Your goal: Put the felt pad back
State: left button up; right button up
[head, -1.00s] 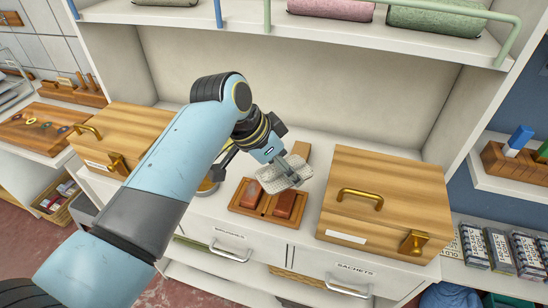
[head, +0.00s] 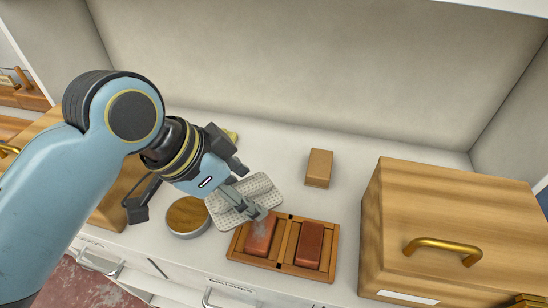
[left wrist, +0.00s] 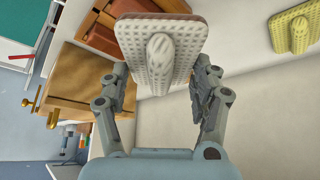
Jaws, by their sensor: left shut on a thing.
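A pale grey dotted pad (head: 264,186) with a raised grip, which I take for the felt pad, is held by my left gripper (head: 250,203). In the left wrist view the pad (left wrist: 132,42) sits between the two fingers (left wrist: 160,85), which are shut on its grip. It is over the back left of a two-part wooden tray (head: 288,243). Each compartment of the tray holds a reddish-brown block, the left one (head: 261,236) and the right one (head: 309,245). I cannot tell whether the pad touches anything below. My right gripper is not in view.
A round tin (head: 187,217) stands left of the tray, near the pad. A light wooden block (head: 319,168) stands behind the tray. A large wooden box (head: 450,215) with a brass handle is at right. A yellow dotted pad (left wrist: 296,28) lies on the white counter. The counter's back right is clear.

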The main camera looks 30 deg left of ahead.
pick_arm(q)
jog(key=shift+s+f, duration=0.75)
jog(key=shift+f, duration=0.05)
jog(key=shift+w+f, duration=0.1)
jog(key=shift+w, duration=0.1)
jog(key=p, duration=0.2)
send_over(278, 156)
jog(key=s+a, duration=0.1)
jog(key=s, duration=0.1)
notch_tip(278, 156, down, 2)
jog(key=shift+f, duration=0.2)
notch_tip(278, 156, down, 4)
jog(key=shift+f+p, duration=0.1)
jog(key=shift+p, duration=0.3)
jog(key=shift+w+f, duration=0.15)
jog(key=shift+f, duration=0.15)
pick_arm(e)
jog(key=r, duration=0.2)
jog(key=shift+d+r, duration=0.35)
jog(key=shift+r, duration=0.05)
